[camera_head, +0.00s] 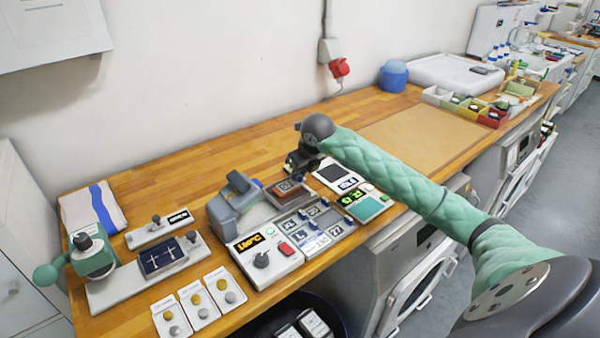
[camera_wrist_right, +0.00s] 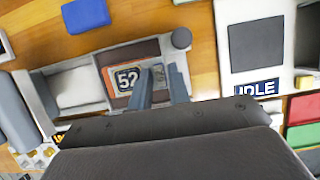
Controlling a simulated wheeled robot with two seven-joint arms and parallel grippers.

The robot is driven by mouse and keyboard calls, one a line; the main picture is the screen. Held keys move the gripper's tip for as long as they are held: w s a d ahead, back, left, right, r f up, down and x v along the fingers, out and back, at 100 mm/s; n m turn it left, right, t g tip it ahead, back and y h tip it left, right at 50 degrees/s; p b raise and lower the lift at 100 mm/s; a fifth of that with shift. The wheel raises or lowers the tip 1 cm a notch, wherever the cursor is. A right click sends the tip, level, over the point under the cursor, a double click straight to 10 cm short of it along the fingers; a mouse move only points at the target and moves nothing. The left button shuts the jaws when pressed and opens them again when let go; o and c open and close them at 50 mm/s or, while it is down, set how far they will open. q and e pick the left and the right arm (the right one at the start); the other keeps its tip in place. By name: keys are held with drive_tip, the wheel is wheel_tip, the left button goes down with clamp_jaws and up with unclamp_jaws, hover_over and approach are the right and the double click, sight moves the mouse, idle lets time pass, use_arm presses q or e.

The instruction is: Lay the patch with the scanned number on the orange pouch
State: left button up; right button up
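The orange-brown pouch (camera_head: 277,196) lies beside the heat press in the head view. It also shows as a brown-orange surface in the wrist view (camera_wrist_right: 142,50). My right gripper (camera_wrist_right: 161,72) is directly over the pouch, just right of the number. Its fingers are apart, and they cover part of the patch area. In the head view my right gripper (camera_head: 299,163) is dark and partly hidden by its wrist. A scanner panel (camera_head: 347,184) reads IDLE. My left gripper is out of view.
A tray of marked patches (camera_head: 312,228) sits near the front edge. The heat press (camera_head: 237,200) and its control box (camera_head: 264,258) stand left of it. Small bins (camera_head: 490,118) stand at the far right. A tan mat (camera_head: 425,135) is clear.

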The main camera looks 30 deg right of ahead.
drive_tip(key=shift+o, duration=0.9)
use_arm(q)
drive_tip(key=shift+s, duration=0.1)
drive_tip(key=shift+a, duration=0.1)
use_arm(e)
drive_tip(key=shift+r, duration=0.1)
